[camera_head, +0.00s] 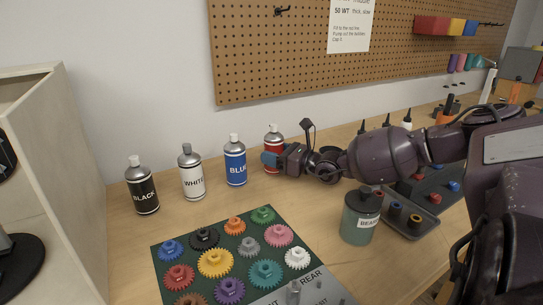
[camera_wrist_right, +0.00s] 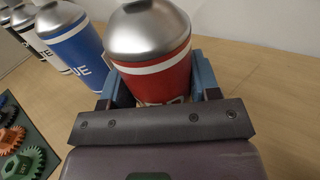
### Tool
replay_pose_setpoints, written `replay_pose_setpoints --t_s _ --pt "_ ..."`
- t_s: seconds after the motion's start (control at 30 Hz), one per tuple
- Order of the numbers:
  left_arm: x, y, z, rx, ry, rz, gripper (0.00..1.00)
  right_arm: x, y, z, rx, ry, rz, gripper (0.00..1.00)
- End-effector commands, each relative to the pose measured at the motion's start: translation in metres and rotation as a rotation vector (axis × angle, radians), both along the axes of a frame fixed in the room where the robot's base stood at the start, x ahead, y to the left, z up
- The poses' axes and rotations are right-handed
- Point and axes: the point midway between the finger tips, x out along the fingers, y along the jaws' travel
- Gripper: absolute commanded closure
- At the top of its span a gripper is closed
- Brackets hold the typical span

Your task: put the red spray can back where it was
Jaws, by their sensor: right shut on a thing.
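The red spray can (camera_head: 273,136) stands upright at the right end of a row of cans at the back of the table. My right gripper (camera_head: 272,160) reaches in from the right and is shut on the red can. In the right wrist view the red can (camera_wrist_right: 158,65) sits between the two blue fingers, its silver top toward the camera and its label partly hidden. Whether its base touches the table cannot be told. My left gripper is not in view.
Blue (camera_head: 235,162), white (camera_head: 192,174) and black (camera_head: 142,187) cans stand left of the red one. A green mat (camera_head: 160,248) with several coloured gears lies in front. A jar (camera_head: 360,218) and a grey tray (camera_head: 424,222) are at the right. A pegboard (camera_head: 300,60) hangs behind.

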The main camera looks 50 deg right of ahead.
Motion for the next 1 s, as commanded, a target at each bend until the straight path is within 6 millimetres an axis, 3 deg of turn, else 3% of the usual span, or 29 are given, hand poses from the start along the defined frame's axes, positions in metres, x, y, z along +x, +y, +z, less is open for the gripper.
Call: replay_pose_setpoints --t_s 0.37,0.4,0.57,0.9,1.0 --pt "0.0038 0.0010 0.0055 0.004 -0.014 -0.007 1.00 0.0004 0.0000 -0.0014 0.000 -0.003 0.000 0.76" --pt "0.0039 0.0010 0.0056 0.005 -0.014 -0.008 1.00 0.0002 -0.0001 -0.0017 0.000 -0.002 0.000 0.41" --pt "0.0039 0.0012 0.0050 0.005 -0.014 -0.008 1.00 0.0002 -0.0001 -0.0011 0.000 -0.002 0.000 0.18" --pt "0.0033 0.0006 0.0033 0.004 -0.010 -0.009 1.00 -0.0004 -0.0001 0.0036 -0.001 -0.004 0.000 0.18" --pt "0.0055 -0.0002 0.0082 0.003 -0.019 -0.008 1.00 -0.0085 -0.0022 0.0042 -0.001 -0.003 0.000 0.18"
